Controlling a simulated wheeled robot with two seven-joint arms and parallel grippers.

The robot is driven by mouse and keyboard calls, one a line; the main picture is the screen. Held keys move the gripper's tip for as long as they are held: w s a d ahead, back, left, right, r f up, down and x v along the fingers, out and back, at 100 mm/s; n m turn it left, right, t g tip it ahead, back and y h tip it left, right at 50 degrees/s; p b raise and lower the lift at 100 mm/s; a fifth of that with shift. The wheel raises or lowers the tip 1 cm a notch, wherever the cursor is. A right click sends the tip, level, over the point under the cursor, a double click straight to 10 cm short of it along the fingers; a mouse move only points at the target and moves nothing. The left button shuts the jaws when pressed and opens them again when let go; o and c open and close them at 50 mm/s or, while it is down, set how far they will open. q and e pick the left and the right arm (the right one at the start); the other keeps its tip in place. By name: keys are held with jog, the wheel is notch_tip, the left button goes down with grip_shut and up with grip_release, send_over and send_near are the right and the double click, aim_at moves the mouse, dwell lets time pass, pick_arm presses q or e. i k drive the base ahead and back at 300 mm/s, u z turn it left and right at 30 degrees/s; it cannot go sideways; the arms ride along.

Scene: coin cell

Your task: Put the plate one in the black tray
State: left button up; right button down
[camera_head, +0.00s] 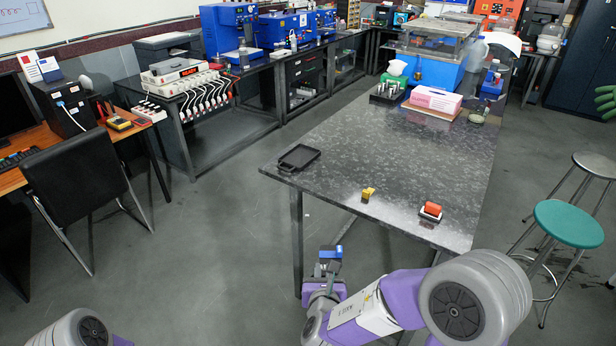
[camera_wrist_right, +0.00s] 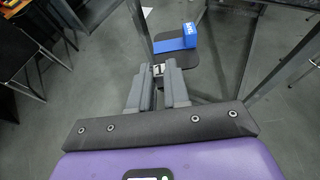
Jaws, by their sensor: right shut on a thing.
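The black tray (camera_head: 298,157) lies empty on the near left corner of the grey speckled table (camera_head: 400,165). The blue block also shows in the head view (camera_head: 331,253). An orange-red piece on a dark base (camera_head: 431,210) and a yellow piece (camera_head: 368,194) stand near the table's near edge. My left gripper is out of view.
A pink-and-white box (camera_head: 435,100), a rack of small bottles (camera_head: 388,92) and a blue machine (camera_head: 437,55) stand at the table's far end. The table middle is clear. A teal stool (camera_head: 568,222) stands at right, a black chair (camera_head: 78,182) at left.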

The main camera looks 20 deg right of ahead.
aim_at(302, 157)
jog(key=z, duration=0.05)
jog(key=k, duration=0.55)
jog(key=u, duration=0.7)
jog(key=i, duration=1.4)
jog(key=z, duration=1.15)
jog(key=i, duration=1.15)
